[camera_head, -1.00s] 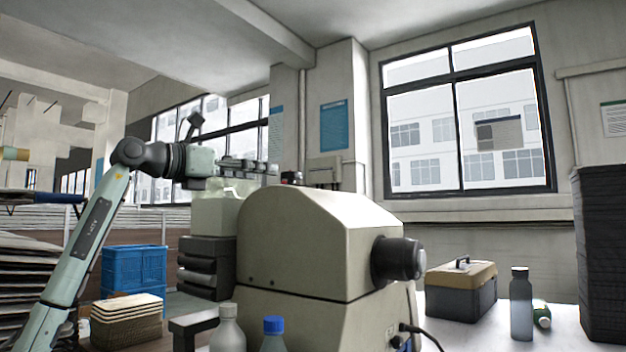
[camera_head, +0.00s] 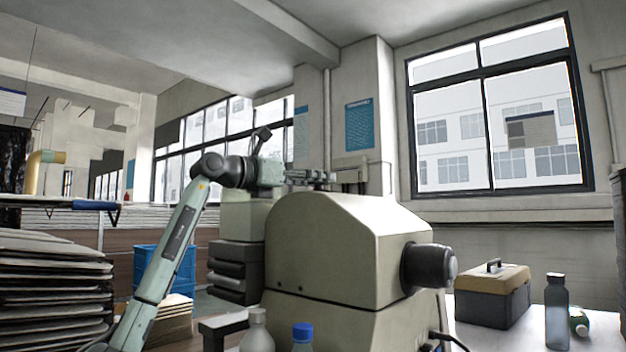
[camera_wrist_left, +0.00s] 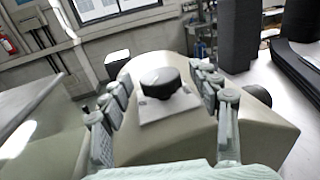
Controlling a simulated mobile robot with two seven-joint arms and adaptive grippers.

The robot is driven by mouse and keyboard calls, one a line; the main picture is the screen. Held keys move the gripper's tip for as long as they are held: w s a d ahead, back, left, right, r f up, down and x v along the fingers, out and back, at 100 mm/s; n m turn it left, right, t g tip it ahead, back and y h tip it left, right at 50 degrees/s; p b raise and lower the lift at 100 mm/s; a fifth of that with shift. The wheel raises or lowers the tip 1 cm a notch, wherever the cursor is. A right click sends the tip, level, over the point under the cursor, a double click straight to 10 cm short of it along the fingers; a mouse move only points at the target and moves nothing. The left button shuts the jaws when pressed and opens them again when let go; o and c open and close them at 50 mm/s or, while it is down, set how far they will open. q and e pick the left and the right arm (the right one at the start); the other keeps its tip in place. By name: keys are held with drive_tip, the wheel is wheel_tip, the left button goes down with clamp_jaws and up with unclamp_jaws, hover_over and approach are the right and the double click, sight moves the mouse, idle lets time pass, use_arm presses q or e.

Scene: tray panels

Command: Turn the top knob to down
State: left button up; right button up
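A beige machine (camera_head: 345,245) with a rounded top stands in the middle of the head view. In the left wrist view, a round black knob (camera_wrist_left: 160,82) sits on a pale square plate (camera_wrist_left: 170,107) on top of the machine. My left gripper (camera_wrist_left: 163,78) is open, its fingers to either side of the knob with gaps visible. In the head view, my left gripper (camera_head: 312,177) points right at the machine's top, and the top knob is not clearly visible there. A second black knob (camera_head: 428,268) sticks out of the machine's right side. My right gripper is not in view.
A toolbox (camera_head: 492,295) and a dark bottle (camera_head: 556,312) stand on the table at right. A white bottle (camera_head: 257,332) and a blue-capped bottle (camera_head: 302,338) stand in front of the machine. A blue crate (camera_head: 165,270) is behind my left arm.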

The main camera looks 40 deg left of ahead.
use_arm(q)
drive_tip(key=c, duration=1.1)
drive_tip(key=shift+c, duration=0.2)
